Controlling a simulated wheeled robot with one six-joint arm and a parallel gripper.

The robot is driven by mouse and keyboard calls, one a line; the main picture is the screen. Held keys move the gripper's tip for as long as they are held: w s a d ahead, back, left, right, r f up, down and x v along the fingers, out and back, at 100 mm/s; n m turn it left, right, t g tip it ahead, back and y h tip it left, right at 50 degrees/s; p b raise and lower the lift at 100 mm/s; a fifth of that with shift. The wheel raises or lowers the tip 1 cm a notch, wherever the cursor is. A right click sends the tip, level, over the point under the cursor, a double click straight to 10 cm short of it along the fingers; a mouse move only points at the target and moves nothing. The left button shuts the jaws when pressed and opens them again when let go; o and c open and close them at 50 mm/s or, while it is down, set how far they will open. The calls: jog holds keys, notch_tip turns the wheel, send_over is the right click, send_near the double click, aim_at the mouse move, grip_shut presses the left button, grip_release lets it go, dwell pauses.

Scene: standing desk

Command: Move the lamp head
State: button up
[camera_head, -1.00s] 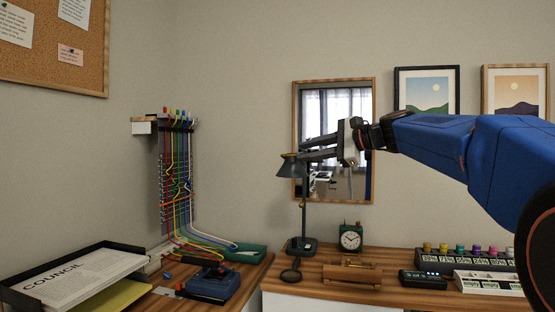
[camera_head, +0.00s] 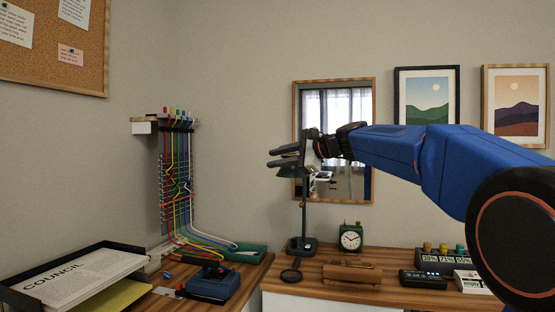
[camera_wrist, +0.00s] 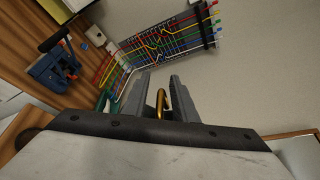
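The dark desk lamp (camera_head: 303,222) stands upright on the desk in front of the mirror, its base beside the clock. Its lamp head (camera_head: 289,173) shows only in part at the top of the post, mostly covered by my gripper. My gripper (camera_head: 272,158) reaches in from the right at the height of the lamp head, fingers pointing left. In the wrist view the fingers (camera_wrist: 158,95) stand apart, with a thin brass-coloured piece (camera_wrist: 161,105) in the gap. I see gaps beside that piece; whether it belongs to the lamp is unclear.
A framed mirror (camera_head: 334,85) hangs behind the lamp. A green clock (camera_head: 350,237) and a brown wooden holder (camera_head: 352,273) stand to its right. A cable rack (camera_head: 178,175), a blue device (camera_head: 212,283) and a paper tray (camera_head: 85,275) are left. Air left of the gripper is free.

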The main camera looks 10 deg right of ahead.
grip_shut()
notch_tip(320, 180, down, 11)
jog(key=w+d, duration=0.1)
jog(key=w, duration=0.1)
jog(key=shift+f, duration=0.15)
jog(key=shift+w+d, duration=0.1)
grip_release()
jog(key=v, duration=1.7)
jog(key=shift+d, duration=0.2)
